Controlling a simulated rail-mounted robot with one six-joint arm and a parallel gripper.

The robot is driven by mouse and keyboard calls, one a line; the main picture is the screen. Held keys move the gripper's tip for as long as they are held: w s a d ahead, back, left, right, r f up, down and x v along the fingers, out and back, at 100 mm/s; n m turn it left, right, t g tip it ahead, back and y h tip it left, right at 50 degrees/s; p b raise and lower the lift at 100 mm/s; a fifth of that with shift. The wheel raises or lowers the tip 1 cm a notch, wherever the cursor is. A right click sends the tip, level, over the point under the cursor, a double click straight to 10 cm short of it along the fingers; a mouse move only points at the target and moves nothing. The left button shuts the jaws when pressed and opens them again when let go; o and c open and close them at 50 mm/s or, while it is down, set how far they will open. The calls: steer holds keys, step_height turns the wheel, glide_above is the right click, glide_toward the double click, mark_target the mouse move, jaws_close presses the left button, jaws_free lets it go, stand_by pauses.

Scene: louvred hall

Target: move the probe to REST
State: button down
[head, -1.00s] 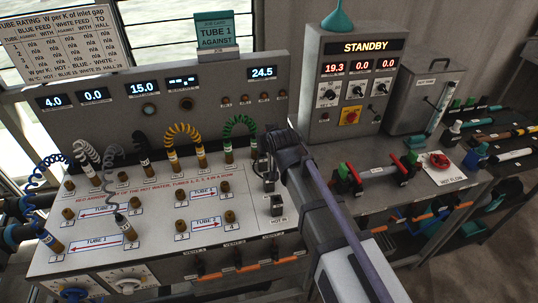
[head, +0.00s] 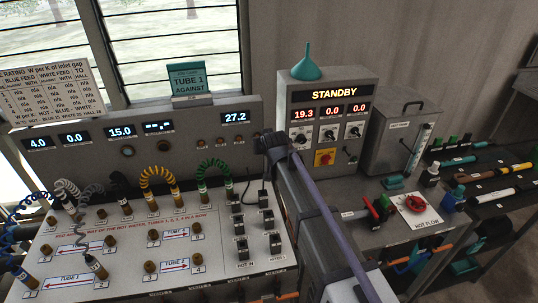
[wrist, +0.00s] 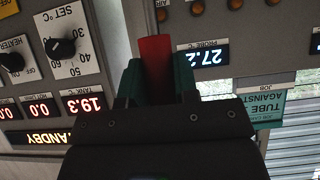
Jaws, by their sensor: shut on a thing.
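My gripper (head: 272,143) is raised in front of the right end of the instrument panel, beside the STANDBY box. In the wrist view its green fingers (wrist: 155,85) are shut on a red piece, the probe (wrist: 155,58). In the head view my dark gripper hides most of the probe, and its tip cannot be made out. The probe display (head: 235,118) reads 27.2. Below the gripper, several dark sockets (head: 240,246) stand on the white bench top, one labelled HOT IN. A label reading REST cannot be made out.
The STANDBY box (head: 327,125) with a teal funnel (head: 306,62) stands close right of my gripper. Coiled hoses (head: 158,182) arch over brass fittings to the left. A metal tank (head: 402,135) and a HOT FLOW plate (head: 420,215) lie further right.

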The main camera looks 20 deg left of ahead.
steer(key=shift+a+f, duration=0.1)
step_height(320, 180, down, 8)
steer(key=b, duration=0.8)
steer(key=shift+s+a, duration=0.35)
steer(key=shift+a, duration=0.05)
steer(key=shift+f, duration=0.2)
steer(key=shift+f+b, duration=0.15)
steer(key=shift+b, duration=0.25)
